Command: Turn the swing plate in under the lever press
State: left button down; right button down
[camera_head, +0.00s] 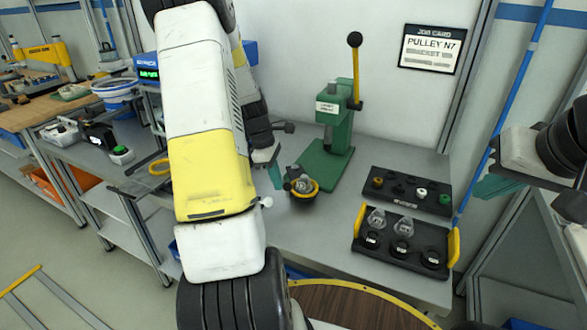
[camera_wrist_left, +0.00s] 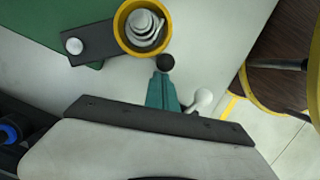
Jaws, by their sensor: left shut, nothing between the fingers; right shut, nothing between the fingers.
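The green lever press (camera_head: 338,125) stands at the back of the bench, its yellow lever (camera_head: 356,75) raised with a black knob on top. The dark swing plate (camera_wrist_left: 95,42) has a pale pivot over the green base. Its yellow-rimmed cup (camera_wrist_left: 121,25) lies outside the base, in front of it, and holds a pale stepped part (camera_wrist_left: 142,27); the cup also shows in the head view (camera_head: 304,194). A black knob (camera_wrist_left: 166,62) sits beside the cup. My left gripper (camera_wrist_left: 164,78) is shut and empty, its tip close to that knob; touching is unclear. My right gripper (camera_head: 485,188) is shut and empty, right of the bench.
A black rack (camera_head: 408,213) with small coloured parts and a yellow-handled tray (camera_head: 398,268) with clear and black parts stand right of the press. A job card (camera_head: 431,48) hangs on the wall. A round wooden top (camera_head: 350,308) is in front. Bench between press and rack is clear.

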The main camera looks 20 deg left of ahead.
aim_at(313, 193)
pick_arm(q)
jog(key=shift+d+n+t, duration=0.3)
jog(key=shift+d+n, duration=0.5)
jog(key=shift+d, duration=0.45)
jog(key=shift+w+d+n, duration=0.2)
jog(key=shift+d+n, duration=0.4)
jog(key=shift+d, duration=0.15)
jog(key=shift+w+d+n, duration=0.2)
jog(key=shift+d+n, duration=0.4)
jog(key=shift+d, duration=0.1)
jog(key=shift+w+d+n+t+y, duration=0.15)
jog(key=shift+w+d+n, duration=0.2)
jog(key=shift+d+n, duration=0.25)
jog(key=shift+w+d+n+t+y, duration=0.1)
jog(key=shift+w+d+n+t, duration=0.1)
jog(key=shift+w+d+n, duration=0.35)
jog(key=shift+w+d+n+t+y, duration=0.15)
jog(key=shift+d+n, duration=0.3)
jog(key=shift+d, duration=0.3)
jog(key=shift+w+d+n+y, duration=0.3)
jog(key=shift+w+d+n, duration=0.75)
jog(key=shift+n, duration=0.25)
jog(key=shift+w+d+n+t, duration=0.3)
jog(key=shift+w+d+n, duration=0.45)
jog(key=shift+w+n, duration=0.2)
jog(key=shift+w+d, duration=0.4)
jog(key=shift+w, duration=0.45)
jog(key=shift+w+d, duration=0.35)
jog(key=shift+w, duration=0.65)
